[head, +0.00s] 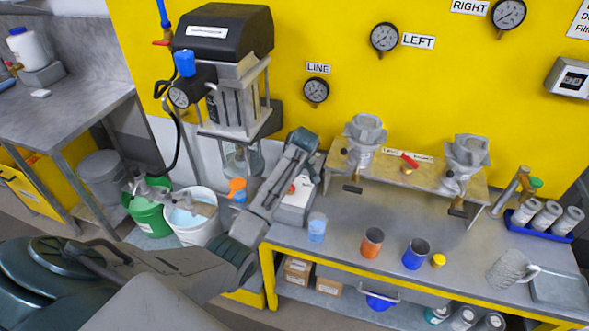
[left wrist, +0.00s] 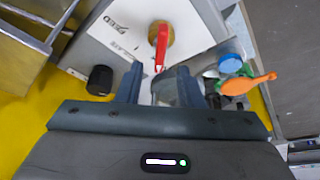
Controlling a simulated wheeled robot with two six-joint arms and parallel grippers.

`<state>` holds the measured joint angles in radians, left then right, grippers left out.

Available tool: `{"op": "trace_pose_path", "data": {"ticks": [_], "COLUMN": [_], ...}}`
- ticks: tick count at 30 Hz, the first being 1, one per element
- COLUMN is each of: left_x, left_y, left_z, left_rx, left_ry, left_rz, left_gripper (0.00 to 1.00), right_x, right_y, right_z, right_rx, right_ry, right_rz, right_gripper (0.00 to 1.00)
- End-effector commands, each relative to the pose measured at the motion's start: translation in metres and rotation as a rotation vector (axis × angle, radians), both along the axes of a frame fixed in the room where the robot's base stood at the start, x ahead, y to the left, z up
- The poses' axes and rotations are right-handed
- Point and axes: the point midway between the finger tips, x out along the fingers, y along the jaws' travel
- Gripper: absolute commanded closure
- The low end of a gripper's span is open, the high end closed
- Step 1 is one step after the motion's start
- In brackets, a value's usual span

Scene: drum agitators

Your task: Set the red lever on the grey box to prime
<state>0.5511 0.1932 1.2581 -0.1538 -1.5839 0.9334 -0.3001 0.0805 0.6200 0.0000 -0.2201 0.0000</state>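The grey box (left wrist: 105,45) stands at the left end of the bench, partly behind my arm in the head view (head: 294,208). Its white face carries lettering, partly readable as "FEED". The red lever (left wrist: 162,48) turns on a brass hub and points down the left wrist picture, towards my gripper. It shows as a small red spot in the head view (head: 291,188). My left gripper (left wrist: 149,82) is partly open at the lever's free end. The tip lies close to the right-hand finger; I cannot tell if they touch. My right gripper is out of view.
A black knob (left wrist: 100,80) is beside the left-hand finger. An orange scoop (left wrist: 248,83) and a blue-capped container (left wrist: 231,64) are close on the other side. Cups, including an orange one (head: 372,243), stand on the bench. A white bucket (head: 190,218) stands left of it.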

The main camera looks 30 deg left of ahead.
Motion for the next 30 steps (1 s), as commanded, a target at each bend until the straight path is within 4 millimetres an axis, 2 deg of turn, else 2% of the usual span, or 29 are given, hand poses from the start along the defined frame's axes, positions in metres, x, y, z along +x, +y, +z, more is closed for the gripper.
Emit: {"op": "trace_pose_path", "data": {"ticks": [1, 6, 12, 30], "left_x": [-0.002, -0.007, -0.011, -0.014], "left_y": [-0.004, -0.014, -0.02, -0.021], "left_z": [0.006, 0.035, 0.054, 0.054], "left_rx": [0.0, -0.001, -0.001, 0.0], "left_ry": [-0.005, -0.004, -0.002, 0.002], "left_rz": [-0.001, -0.001, 0.0, -0.005], "left_gripper": [0.66, 0.66, 0.66, 0.66], "right_x": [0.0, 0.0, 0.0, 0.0], "right_y": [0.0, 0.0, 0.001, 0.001], "right_z": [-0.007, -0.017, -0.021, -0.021], "right_rx": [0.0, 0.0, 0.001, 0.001], "right_ry": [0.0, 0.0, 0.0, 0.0], "right_rz": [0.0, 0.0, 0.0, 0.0], "right_gripper": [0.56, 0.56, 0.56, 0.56]}}
